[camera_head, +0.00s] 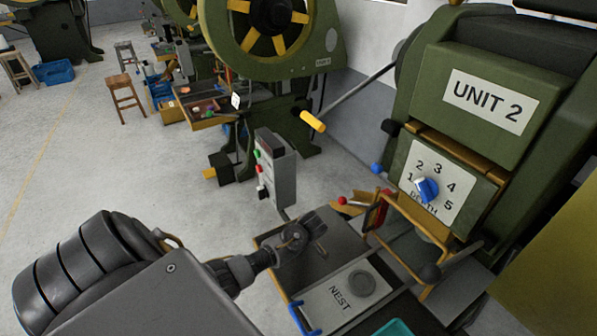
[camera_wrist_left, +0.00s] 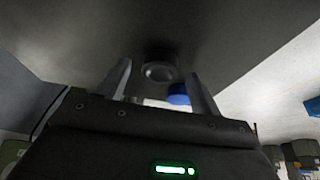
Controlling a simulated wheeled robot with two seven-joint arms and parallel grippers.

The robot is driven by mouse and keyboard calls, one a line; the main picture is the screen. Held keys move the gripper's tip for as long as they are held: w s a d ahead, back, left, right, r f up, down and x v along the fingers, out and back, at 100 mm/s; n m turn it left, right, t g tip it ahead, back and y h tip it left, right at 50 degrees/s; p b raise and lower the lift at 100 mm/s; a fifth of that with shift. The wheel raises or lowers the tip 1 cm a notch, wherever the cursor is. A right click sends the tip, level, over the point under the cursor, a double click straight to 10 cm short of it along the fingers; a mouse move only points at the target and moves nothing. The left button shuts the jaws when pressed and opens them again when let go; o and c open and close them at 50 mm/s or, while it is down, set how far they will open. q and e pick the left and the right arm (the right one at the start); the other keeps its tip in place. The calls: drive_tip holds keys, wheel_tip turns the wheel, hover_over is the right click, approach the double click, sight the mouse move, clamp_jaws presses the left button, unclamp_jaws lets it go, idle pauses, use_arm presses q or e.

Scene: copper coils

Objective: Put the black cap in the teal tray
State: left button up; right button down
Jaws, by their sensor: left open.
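My left gripper (camera_head: 316,236) is open above the dark bench plate (camera_head: 277,249) in the head view. In the left wrist view, a small dark round piece (camera_wrist_left: 160,71), which looks like the black cap, shows between the two open fingers, against a dark surface. I cannot tell how far it is from the fingertips. I cannot make the cap out in the head view, where the gripper may hide it. The teal tray (camera_head: 395,328) shows only as a corner at the bottom edge of the head view. My right gripper is not in view.
A plate marked NEST (camera_head: 325,308) with a blue handle (camera_head: 298,318) and a grey disc (camera_head: 362,284) lies between gripper and tray. A grey control box (camera_head: 276,172) stands behind.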

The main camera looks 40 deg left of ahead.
use_arm(q)
drive_tip(key=shift+f, duration=0.2)
drive_tip(key=c, duration=1.2)
